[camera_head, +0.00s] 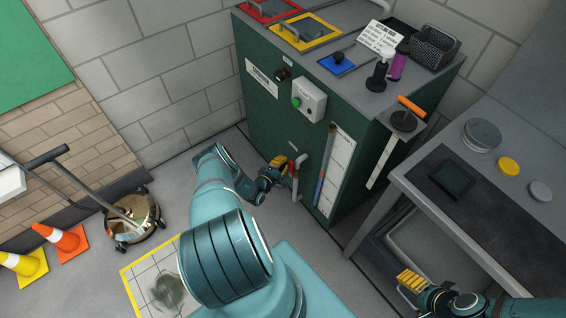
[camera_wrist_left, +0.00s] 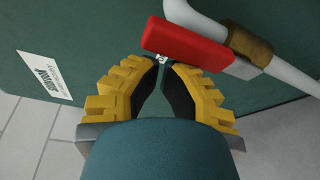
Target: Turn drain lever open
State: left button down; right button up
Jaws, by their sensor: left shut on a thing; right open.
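The red drain lever (camera_wrist_left: 188,44) sits on a pale bent pipe with a brown collar (camera_wrist_left: 250,42), against the green cabinet. In the head view the lever (camera_head: 301,159) shows low on the cabinet's front, above the pale drain pipe (camera_head: 296,184). My left gripper (camera_head: 279,163) is at the lever. In the wrist view its yellow fingers (camera_wrist_left: 163,66) are closed together at the lever's near end, shut on it; the exact contact is partly hidden. My right gripper (camera_head: 410,281) is open and empty at the lower right, beside the bench.
The green cabinet (camera_head: 255,110) carries a green-button box (camera_head: 309,99) and a tall gauge strip (camera_head: 335,172). A grey bench (camera_head: 500,160) stands at the right.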

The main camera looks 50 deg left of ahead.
pick_arm(q)
jog(key=a+b, duration=0.3)
jog(key=a, duration=0.1)
jog(key=f+p+v, duration=0.1)
jog(key=p+v, duration=0.1)
jog(key=v, duration=0.7)
jog(key=shift+s+p, duration=0.35)
jog(key=shift+p, duration=0.05)
pick_arm(e)
jog(key=shift+w+d+f, duration=0.1)
jog(key=shift+w+d, duration=0.1)
jog(key=shift+w, duration=0.2)
pick_arm(q)
jog(key=shift+d+r, duration=0.1)
jog(key=shift+d, duration=0.1)
